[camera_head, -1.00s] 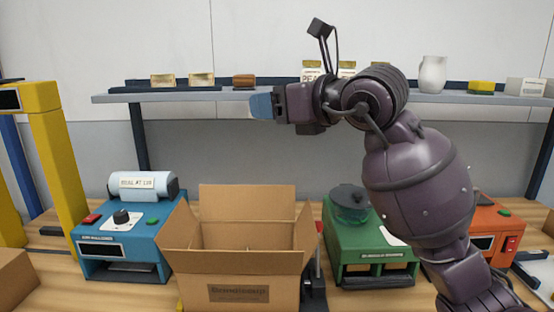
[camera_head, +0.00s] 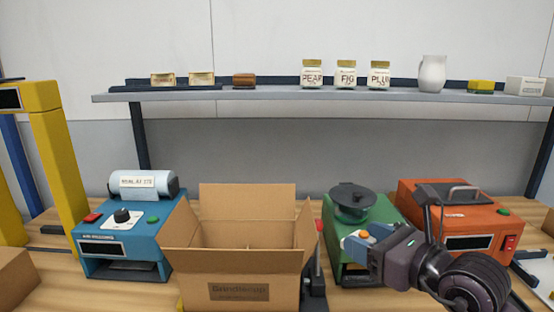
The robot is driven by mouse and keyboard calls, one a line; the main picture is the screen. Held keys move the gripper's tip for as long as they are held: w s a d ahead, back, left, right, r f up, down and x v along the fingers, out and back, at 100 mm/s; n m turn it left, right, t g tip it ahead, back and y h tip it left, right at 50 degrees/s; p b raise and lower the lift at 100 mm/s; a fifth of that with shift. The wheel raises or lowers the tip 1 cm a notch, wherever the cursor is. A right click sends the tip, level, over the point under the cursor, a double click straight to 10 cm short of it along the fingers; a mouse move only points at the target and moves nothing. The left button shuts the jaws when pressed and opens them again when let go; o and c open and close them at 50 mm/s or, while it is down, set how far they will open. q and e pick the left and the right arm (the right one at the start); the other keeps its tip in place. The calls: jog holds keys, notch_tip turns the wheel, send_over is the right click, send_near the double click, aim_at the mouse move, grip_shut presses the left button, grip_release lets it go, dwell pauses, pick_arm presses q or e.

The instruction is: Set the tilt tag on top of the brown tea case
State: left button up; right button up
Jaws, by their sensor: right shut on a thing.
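My right gripper (camera_head: 360,241) is low at the right of centre, over the front right of the green machine, with blue fingers pointing left. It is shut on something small. A small orange and white piece (camera_head: 364,235) shows between the fingertips; it may be the tilt tag, but it is too small to be sure. A small brown case (camera_head: 244,80) sits on the shelf, left of centre, and looks like the tea case. Its top looks bare. The gripper is well below and to the right of it. My left gripper is not in view.
An open cardboard box (camera_head: 239,291) stands on the bench between the blue machine (camera_head: 122,240) and the green machine (camera_head: 349,276). An orange machine (camera_head: 480,222) is at right. The shelf (camera_head: 270,95) holds small tins, several jars, a white jug (camera_head: 432,74) and a yellow block (camera_head: 481,87).

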jog(key=shift+m+t+h, duration=0.5)
jog(key=shift+m+h, duration=0.3)
jog(key=shift+h, duration=0.1)
jog(key=s+d+f, duration=0.2)
jog(key=f, duration=0.3)
jog(key=s+d+f, duration=0.1)
jog(key=s+f, duration=0.1)
jog(key=f, duration=0.3)
jog(key=s+d+f, duration=0.2)
jog(key=f, duration=0.2)
jog(key=shift+s+d+f, duration=0.15)
jog(key=shift+d+f, duration=0.15)
jog(key=shift+f, duration=0.1)
jog(key=shift+s+f, duration=0.1)
jog(key=shift+f, duration=0.15)
jog(key=shift+a, duration=0.1)
